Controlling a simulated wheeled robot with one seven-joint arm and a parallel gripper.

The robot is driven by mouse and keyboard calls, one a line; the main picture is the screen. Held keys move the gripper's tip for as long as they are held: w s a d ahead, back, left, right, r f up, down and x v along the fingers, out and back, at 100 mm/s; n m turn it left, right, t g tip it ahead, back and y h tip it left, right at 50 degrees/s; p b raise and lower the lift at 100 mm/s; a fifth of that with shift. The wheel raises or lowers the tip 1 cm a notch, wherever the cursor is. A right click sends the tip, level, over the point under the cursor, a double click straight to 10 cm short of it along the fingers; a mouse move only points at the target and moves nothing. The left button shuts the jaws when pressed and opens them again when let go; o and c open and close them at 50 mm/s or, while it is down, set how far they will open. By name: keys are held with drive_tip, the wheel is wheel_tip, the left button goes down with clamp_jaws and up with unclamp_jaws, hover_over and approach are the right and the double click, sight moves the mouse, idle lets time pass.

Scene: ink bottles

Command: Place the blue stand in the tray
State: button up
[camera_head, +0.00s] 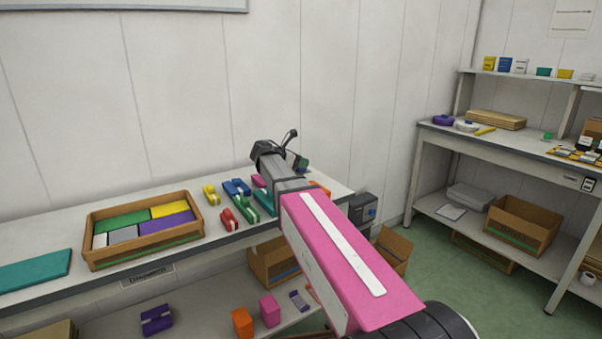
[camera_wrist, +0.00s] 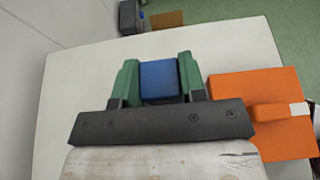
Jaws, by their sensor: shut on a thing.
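My gripper (camera_wrist: 158,63) is shut on a blue block-like thing, the blue stand (camera_wrist: 158,82), with a green finger on each side of it. In the wrist view it is over the pale tabletop; I cannot tell how high. In the head view my gripper (camera_head: 300,163) is at the far right end of the left table, and the held stand cannot be made out there. A brown wooden tray (camera_head: 150,251) stands left of it on the same table, with green, yellow, purple, white and grey blocks inside.
An orange thing (camera_wrist: 265,90) lies right of my gripper in the wrist view. Several small coloured pieces, including a yellow one (camera_head: 210,194) and a red one (camera_head: 229,219), lie between the tray and my arm. A flat teal thing (camera_head: 32,271) lies left of the tray.

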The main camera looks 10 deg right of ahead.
sight(297, 170)
drive_tip(key=shift+d+f, duration=0.25)
drive_tip(key=shift+f, duration=1.9)
drive_tip(key=shift+f, duration=0.1)
drive_tip(key=o, duration=0.9)
drive_tip(key=shift+o, duration=0.2)
